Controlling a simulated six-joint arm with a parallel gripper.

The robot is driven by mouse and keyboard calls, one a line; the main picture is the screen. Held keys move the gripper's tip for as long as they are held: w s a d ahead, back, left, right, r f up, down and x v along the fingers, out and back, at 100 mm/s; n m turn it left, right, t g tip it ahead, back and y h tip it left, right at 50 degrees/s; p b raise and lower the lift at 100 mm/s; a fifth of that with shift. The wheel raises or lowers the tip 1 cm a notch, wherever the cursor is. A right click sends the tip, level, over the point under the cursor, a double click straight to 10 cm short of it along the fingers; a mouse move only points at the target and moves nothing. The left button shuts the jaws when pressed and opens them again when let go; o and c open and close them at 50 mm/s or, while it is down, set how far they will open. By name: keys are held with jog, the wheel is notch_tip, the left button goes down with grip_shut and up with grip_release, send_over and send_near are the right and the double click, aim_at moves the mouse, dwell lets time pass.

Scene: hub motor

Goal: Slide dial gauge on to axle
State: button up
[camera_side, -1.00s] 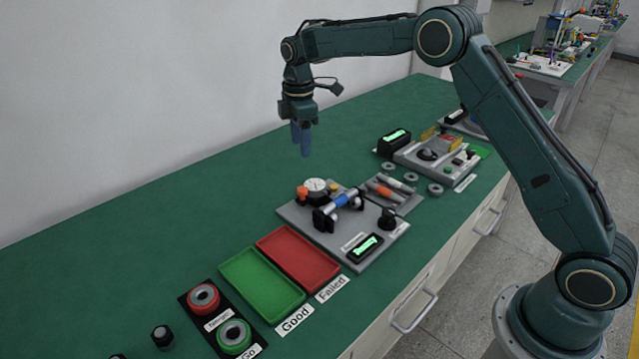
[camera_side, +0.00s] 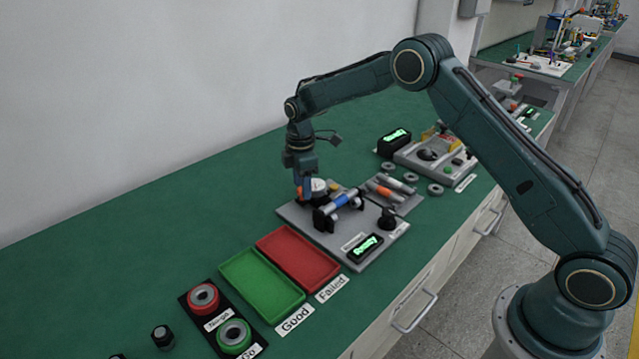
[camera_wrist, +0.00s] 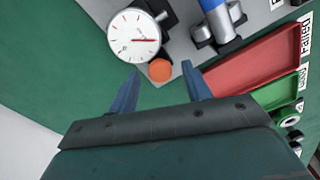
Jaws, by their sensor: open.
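The dial gauge (camera_wrist: 135,38) has a round white face and stands on the grey test plate (camera_side: 300,218); in the side view its face (camera_side: 319,185) is partly hidden by my gripper. An orange knob (camera_wrist: 160,70) is beside the dial. My gripper (camera_wrist: 158,76) is open, with its blue fingers on either side of the orange knob in the wrist view; I cannot tell whether they touch it. In the side view my gripper (camera_side: 303,190) is low at the gauge. The axle (camera_side: 341,201), with a blue middle, rests on black supports just right of the gauge.
A red tray (camera_side: 298,259) and a green tray (camera_side: 262,285) lie in front of the plate. A lit display (camera_side: 366,246) and a black knob (camera_side: 388,217) are on the plate. More axles (camera_side: 384,190) lie behind it.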

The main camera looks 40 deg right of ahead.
jog(key=shift+f, duration=0.35)
grip_shut()
jog(key=shift+s, duration=1.7)
grip_release()
